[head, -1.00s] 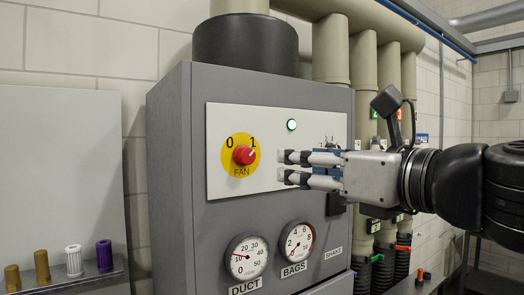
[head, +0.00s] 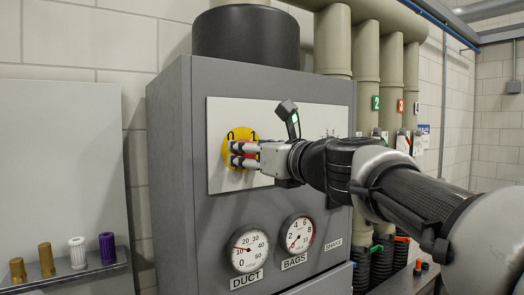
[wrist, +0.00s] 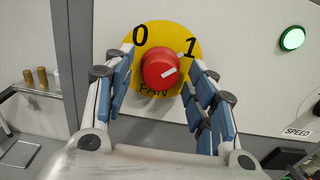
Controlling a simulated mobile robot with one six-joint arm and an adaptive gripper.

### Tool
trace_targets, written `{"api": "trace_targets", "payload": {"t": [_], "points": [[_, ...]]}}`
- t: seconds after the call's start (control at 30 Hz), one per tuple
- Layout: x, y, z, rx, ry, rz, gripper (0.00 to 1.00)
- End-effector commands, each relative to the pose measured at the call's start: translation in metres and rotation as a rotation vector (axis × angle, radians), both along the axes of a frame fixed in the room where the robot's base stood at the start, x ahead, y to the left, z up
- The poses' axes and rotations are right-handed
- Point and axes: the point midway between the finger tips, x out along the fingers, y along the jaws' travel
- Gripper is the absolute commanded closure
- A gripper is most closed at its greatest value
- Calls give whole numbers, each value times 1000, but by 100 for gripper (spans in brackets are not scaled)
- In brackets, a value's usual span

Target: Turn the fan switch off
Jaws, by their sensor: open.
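The fan switch is a red knob (wrist: 161,70) on a yellow disc (wrist: 152,40) marked 0, 1 and FAN, on the cabinet's light panel. In the wrist view its white line points up and right, toward the 1. My gripper (wrist: 160,82) is open, with one finger on each side of the knob. I cannot tell whether the fingers touch it. In the head view my gripper (head: 238,155) covers most of the knob and part of the yellow disc (head: 228,137).
A green light (wrist: 292,39) is lit at the right of the panel. Two dials, DUCT (head: 248,250) and BAGS (head: 298,234), sit below on the grey cabinet (head: 172,190). Several small cylinders stand on a shelf (head: 65,275) at left. Pipes (head: 366,75) rise behind at right.

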Motion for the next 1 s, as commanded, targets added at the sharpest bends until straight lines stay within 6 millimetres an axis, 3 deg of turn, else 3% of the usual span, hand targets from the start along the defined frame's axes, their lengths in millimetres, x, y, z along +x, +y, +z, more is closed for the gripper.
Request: {"api": "trace_targets", "payload": {"t": [0.3, 1.0], "points": [[3, 1, 0, -1, -1, -1, 49], [2, 1, 0, -1, -1, -1, 93]]}}
